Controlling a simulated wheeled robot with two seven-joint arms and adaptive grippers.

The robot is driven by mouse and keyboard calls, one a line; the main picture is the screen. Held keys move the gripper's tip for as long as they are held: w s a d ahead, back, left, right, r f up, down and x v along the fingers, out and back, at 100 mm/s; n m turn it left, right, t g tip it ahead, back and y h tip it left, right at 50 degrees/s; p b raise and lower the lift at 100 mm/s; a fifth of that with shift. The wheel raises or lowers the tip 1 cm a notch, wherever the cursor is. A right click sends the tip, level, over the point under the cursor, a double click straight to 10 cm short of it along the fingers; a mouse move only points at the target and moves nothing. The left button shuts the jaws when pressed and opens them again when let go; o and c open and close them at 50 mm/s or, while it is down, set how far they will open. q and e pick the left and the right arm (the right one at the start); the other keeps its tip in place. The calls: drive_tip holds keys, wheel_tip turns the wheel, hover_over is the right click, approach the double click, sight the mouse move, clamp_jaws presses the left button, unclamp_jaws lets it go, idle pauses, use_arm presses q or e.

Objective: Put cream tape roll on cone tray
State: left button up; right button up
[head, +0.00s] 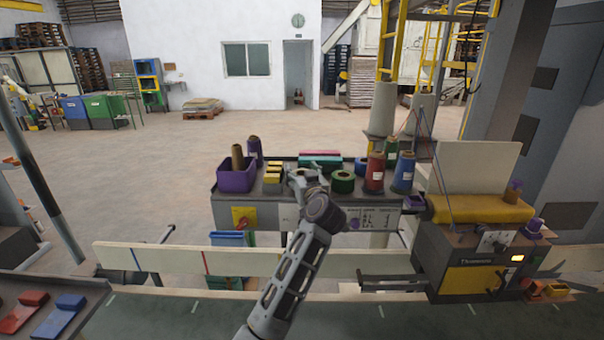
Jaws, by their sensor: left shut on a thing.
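The cone tray (268,201) is the grey shelf at mid-picture, holding cones, tape rolls and a purple bin. My left gripper (300,178) is over its front middle, seen from behind and mostly covered by my wrist. It is shut on a small pale thing, which looks like the cream tape roll (308,172); only a bit shows, and I cannot tell whether it touches the tray. A dark green tape roll (343,183) lies just right of the gripper. My right gripper is not in view.
A purple bin (236,180) and yellow blocks (272,173) stand left on the tray. Red (375,175) and blue (403,175) cones stand right. Pink and teal boxes (320,158) lie behind. A sewing machine (470,255) is right; a pale board (185,262) runs in front.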

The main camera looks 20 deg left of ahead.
use_arm(q)
drive_tip(key=o, duration=0.7)
drive_tip(key=shift+o, duration=0.2)
drive_tip(key=shift+p+v, duration=0.85)
drive_tip(key=shift+v, duration=0.4)
drive_tip(key=shift+p+v, duration=1.45)
drive_tip(key=shift+v, duration=0.75)
drive_tip(key=p+v, duration=0.1)
drive_tip(key=v, duration=0.4)
drive_tip(key=shift+s, duration=0.1)
